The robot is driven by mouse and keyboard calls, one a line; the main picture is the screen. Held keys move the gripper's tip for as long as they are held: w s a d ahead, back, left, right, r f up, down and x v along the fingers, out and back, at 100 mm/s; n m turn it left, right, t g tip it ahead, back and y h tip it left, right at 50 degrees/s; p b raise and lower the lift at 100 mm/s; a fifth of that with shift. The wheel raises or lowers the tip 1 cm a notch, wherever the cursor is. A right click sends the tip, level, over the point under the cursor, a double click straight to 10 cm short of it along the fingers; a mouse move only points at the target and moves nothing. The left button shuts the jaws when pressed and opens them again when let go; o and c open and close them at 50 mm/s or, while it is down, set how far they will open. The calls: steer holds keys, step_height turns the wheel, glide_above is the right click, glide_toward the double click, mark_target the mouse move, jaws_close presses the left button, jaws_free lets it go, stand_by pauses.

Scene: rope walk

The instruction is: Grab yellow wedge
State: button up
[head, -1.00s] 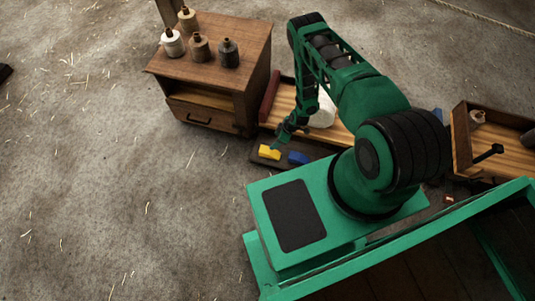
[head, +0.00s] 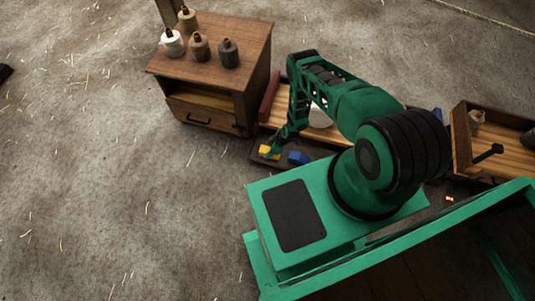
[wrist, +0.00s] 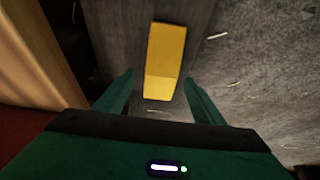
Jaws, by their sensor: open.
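The yellow wedge (head: 264,150) lies on a dark low board (head: 258,162) in front of the wooden bench. In the wrist view the yellow wedge (wrist: 165,58) stands lengthwise ahead of my gripper, with its near end about level with the gap between the fingertips. My gripper (wrist: 157,82) is open, one finger to each side, with nothing held. In the head view my gripper (head: 273,154) is low at the wedge, covering its right part. I cannot tell whether a finger touches it.
A blue block (head: 298,158) lies just right of the wedge. A wooden cabinet (head: 215,75) with several bottles on top stands behind and left. A wooden tray (head: 462,140) is at the right. The floor at the left is clear.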

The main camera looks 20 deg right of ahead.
steer(key=shift+x, duration=1.15)
steer(key=c, duration=1.2)
steer(key=shift+r, duration=0.15)
